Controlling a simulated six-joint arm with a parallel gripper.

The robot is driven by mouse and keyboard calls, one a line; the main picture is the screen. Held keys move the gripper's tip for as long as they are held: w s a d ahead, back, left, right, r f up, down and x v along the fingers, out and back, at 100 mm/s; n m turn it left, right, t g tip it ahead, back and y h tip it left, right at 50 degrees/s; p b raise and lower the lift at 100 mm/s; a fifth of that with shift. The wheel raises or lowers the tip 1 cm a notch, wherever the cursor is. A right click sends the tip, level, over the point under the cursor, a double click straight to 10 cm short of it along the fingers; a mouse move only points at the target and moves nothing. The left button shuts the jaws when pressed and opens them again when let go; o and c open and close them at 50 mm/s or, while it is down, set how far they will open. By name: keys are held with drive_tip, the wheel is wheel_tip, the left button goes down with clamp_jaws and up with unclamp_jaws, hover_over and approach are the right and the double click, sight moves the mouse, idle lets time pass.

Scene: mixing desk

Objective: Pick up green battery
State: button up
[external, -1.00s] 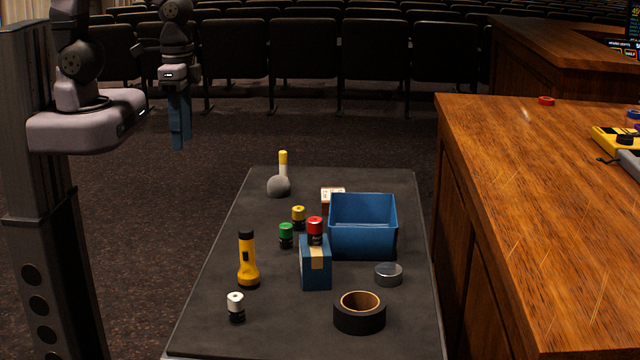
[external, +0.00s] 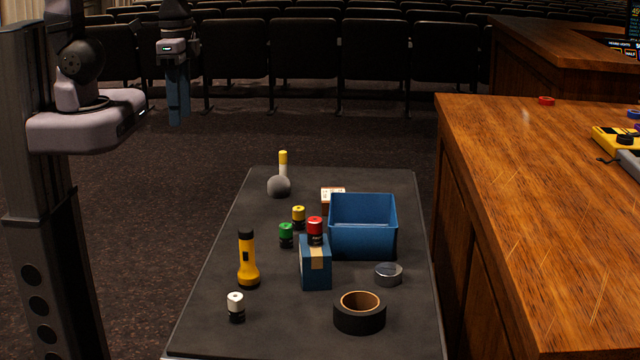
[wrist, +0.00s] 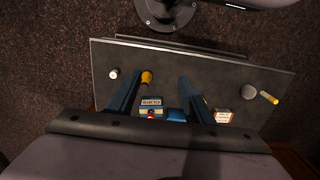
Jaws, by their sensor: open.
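The green battery (external: 286,235) stands upright on the dark table, with a green top and black lower part. It is left of the blue box and just in front of the yellow battery (external: 298,217). I cannot make it out in the wrist view. My gripper (external: 179,121) hangs high in the air, left of the table and apart from everything. In the wrist view its two blue fingers (wrist: 164,80) are spread with nothing between them.
A red battery (external: 315,231) stands on the blue box (external: 316,272), beside the open blue bin (external: 362,241). A yellow flashlight (external: 248,262), white battery (external: 236,307), black tape roll (external: 360,318), metal tin (external: 388,274) and grey ball (external: 279,187) are around. A wooden desk (external: 540,220) borders the right.

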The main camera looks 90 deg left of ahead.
drive_tip(key=d+f+n+h+b, duration=0.3)
drive_tip(key=f+n+h+b, duration=0.3)
drive_tip(key=n, duration=0.3)
wheel_tip(320, 180, up, 4)
drive_tip(key=n+t+b, duration=1.5)
drive_tip(key=n+t, duration=0.2)
drive_tip(key=n, duration=0.6)
hover_over(287, 235)
drive_tip(key=s+a, duration=0.3)
drive_tip(key=s, duration=0.1)
drive_tip(key=shift+h, duration=0.4)
drive_tip(key=f, duration=3)
drive_tip(key=shift+w+d+f, duration=0.1)
drive_tip(key=shift+w+f, duration=0.15)
drive_tip(key=shift+f, duration=0.05)
drive_tip(key=shift+x, duration=3.65)
drive_tip(key=shift+f, duration=0.2)
drive_tip(key=shift+c, duration=0.2)
